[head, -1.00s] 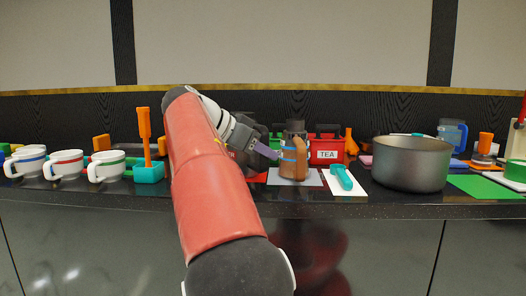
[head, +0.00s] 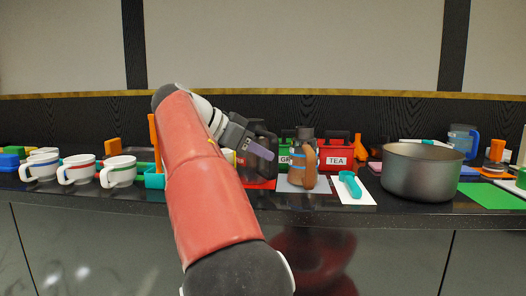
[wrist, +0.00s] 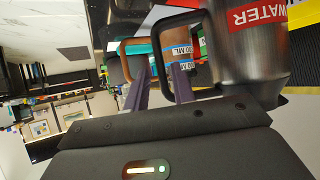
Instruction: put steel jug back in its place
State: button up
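The steel jug (wrist: 248,50) has a red WATER label and a dark loop handle. It fills the right of the wrist view. In the head view it is a dark body (head: 258,172) behind my gripper, over a red mat (head: 262,184); I cannot tell whether it rests fully on it. My gripper (head: 268,152) is at the jug's handle side. In the wrist view the purple fingers (wrist: 162,72) stand apart beside the handle, which shows near and between their tips. A firm grip is not visible.
A brown-handled jug with a blue band (head: 303,168) stands on a grey mat just right. A teal scoop (head: 350,184) on a white mat, a red TEA box (head: 337,150) and a big pot (head: 422,172) follow. White mugs (head: 118,172) stand left.

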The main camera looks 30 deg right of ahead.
jog(key=shift+p+v, duration=0.35)
jog(key=shift+v, duration=0.5)
jog(key=o, duration=0.6)
jog(key=shift+c, duration=0.2)
jog(key=shift+f, duration=0.1)
jog(key=a+r+p, duration=0.4)
jog(key=r+p, duration=0.2)
jog(key=shift+r, duration=0.35)
